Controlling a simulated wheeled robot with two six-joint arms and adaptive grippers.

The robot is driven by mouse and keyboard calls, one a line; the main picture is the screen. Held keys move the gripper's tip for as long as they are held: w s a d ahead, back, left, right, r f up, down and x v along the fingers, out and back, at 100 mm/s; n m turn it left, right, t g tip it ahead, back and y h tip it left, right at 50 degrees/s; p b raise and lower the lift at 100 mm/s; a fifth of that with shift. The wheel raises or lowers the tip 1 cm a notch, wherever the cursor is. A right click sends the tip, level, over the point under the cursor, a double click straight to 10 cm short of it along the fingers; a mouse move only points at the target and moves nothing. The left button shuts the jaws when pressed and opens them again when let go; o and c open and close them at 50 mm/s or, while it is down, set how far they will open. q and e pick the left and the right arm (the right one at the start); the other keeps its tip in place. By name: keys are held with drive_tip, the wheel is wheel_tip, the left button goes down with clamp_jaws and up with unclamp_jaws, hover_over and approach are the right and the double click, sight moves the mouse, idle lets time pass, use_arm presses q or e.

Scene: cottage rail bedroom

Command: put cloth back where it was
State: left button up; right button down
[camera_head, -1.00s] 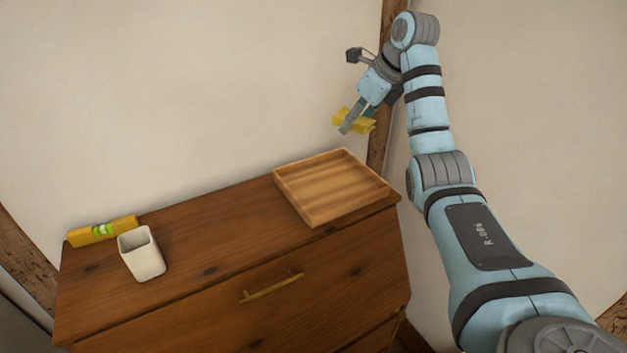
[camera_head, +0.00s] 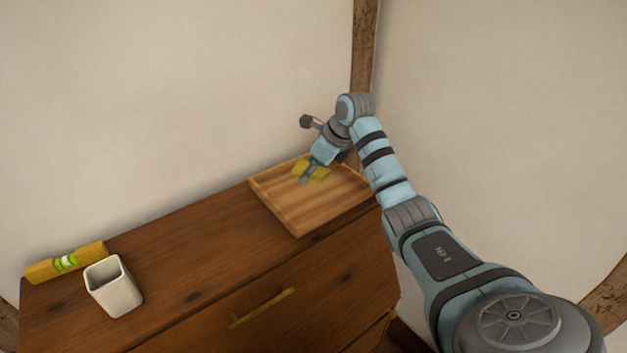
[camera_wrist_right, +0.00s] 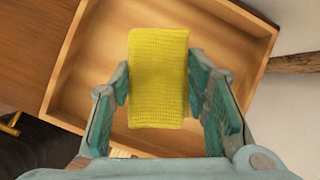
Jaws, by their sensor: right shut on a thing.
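A folded yellow cloth (camera_wrist_right: 158,75) with a waffle weave is between the two fingers of my right gripper (camera_wrist_right: 158,90), which is shut on it. In the head view the cloth (camera_head: 318,172) shows partly behind my right gripper (camera_head: 308,173), over the back part of a shallow wooden tray (camera_head: 283,221). In the wrist view the tray (camera_wrist_right: 60,100) lies below the cloth, its floor otherwise empty. I cannot tell whether the cloth touches the tray floor. My left gripper is in neither view.
The tray sits at the right end of a brown wooden dresser top (camera_head: 190,255). A white square cup (camera_head: 114,288) and a yellow spirit level (camera_head: 65,262) stand at the left end. The wall is close behind. The middle of the top is clear.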

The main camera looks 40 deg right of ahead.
wheel_tip(320, 180, down, 3)
drive_tip(key=shift+f, duration=0.2)
drive_tip(key=shift+s+d+f, duration=0.1)
drive_tip(key=shift+s+f, duration=0.1)
drive_tip(key=shift+s+r, duration=0.1)
drive_tip(key=shift+s, duration=0.1)
drive_tip(key=shift+w+f, duration=0.2)
drive_tip(key=shift+f, duration=0.45)
drive_tip(key=c, duration=0.9)
unclamp_jaws()
drive_tip(key=shift+s, duration=0.1)
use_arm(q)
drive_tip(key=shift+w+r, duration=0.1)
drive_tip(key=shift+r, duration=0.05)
